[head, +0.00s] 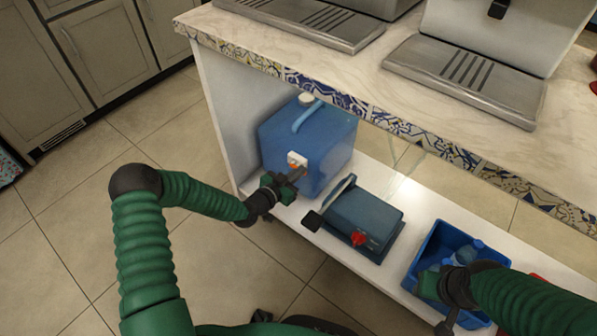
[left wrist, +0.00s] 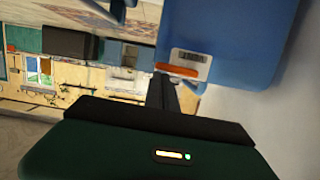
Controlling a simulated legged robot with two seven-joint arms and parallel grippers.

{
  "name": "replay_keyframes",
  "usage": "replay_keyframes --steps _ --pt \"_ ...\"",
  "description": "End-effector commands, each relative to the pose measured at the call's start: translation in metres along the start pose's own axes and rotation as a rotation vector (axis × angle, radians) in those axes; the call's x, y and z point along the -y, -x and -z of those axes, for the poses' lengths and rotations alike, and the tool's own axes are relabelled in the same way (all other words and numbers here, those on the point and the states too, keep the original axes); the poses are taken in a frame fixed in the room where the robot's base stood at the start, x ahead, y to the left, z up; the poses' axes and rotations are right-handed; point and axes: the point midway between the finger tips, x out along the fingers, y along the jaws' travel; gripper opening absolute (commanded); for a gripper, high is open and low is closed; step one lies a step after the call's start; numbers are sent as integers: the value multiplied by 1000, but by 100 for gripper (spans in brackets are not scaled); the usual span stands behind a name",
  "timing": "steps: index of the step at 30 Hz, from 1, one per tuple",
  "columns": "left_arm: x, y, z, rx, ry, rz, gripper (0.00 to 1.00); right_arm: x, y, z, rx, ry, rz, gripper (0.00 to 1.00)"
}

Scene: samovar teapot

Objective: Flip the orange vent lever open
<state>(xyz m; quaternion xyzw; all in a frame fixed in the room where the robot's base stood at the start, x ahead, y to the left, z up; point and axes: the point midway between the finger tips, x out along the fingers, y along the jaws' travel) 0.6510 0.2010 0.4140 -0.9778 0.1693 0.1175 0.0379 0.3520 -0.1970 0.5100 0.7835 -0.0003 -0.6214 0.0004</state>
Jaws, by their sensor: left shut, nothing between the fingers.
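A blue jerrycan-like container (head: 310,140) with a white cap and light-blue handle stands on the white lower shelf. The orange vent lever (head: 293,167) is on its front, beside a white label; it also shows as an orange bar (left wrist: 177,69) below the label in the left wrist view. My left gripper (head: 299,172) is shut and empty, its fingertips right at the lever. In the left wrist view the dark fingers (left wrist: 162,88) point at the bar; I cannot tell whether they touch it. My right gripper (head: 447,312) hangs by the blue bin, its fingers unclear.
A dark blue device (head: 368,215) with a red knob (head: 359,238) sits right of the container. A blue bin (head: 424,258) with bottles stands farther right. The marble counter (head: 370,75) overhangs the shelf (head: 405,185). The tiled floor in front is open.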

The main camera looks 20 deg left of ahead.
Motion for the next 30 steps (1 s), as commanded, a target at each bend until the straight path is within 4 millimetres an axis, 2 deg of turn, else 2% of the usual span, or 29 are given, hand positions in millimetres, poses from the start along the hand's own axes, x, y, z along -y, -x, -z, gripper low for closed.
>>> replay_keyframes --steps 14,30 --pt "-9 -5 -16 0 -330 75 0 0 12 3 0 0 0 36" --pt "-6 -12 -44 -1 -804 195 0 0 9 2 0 0 0 36"
